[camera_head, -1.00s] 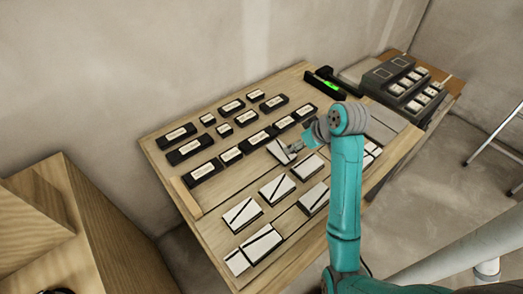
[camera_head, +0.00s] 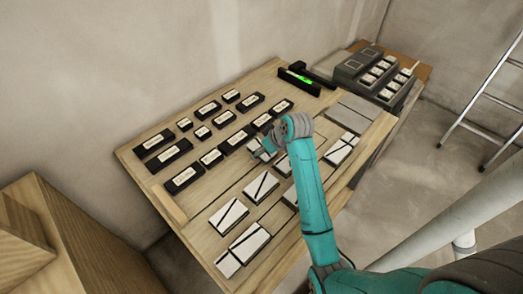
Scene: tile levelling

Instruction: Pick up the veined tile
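White tiles with dark diagonal veins lie in rows on the wooden table. One veined tile (camera_head: 261,186) is at the middle of the table, another veined tile (camera_head: 229,216) is nearer the front left, and one more veined tile (camera_head: 341,150) is on the right. My gripper (camera_head: 264,152) is low over the table, at a white tile partly hidden by my teal arm. Its fingers are small and partly covered, so I cannot tell whether they are open or holding that tile.
Several black labelled blocks (camera_head: 180,180) stand in rows on the table's back left half. A black level with a green vial (camera_head: 300,78) lies at the back edge. A dark stepped rack (camera_head: 372,76) is at the back right. A ladder (camera_head: 490,100) stands at the right.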

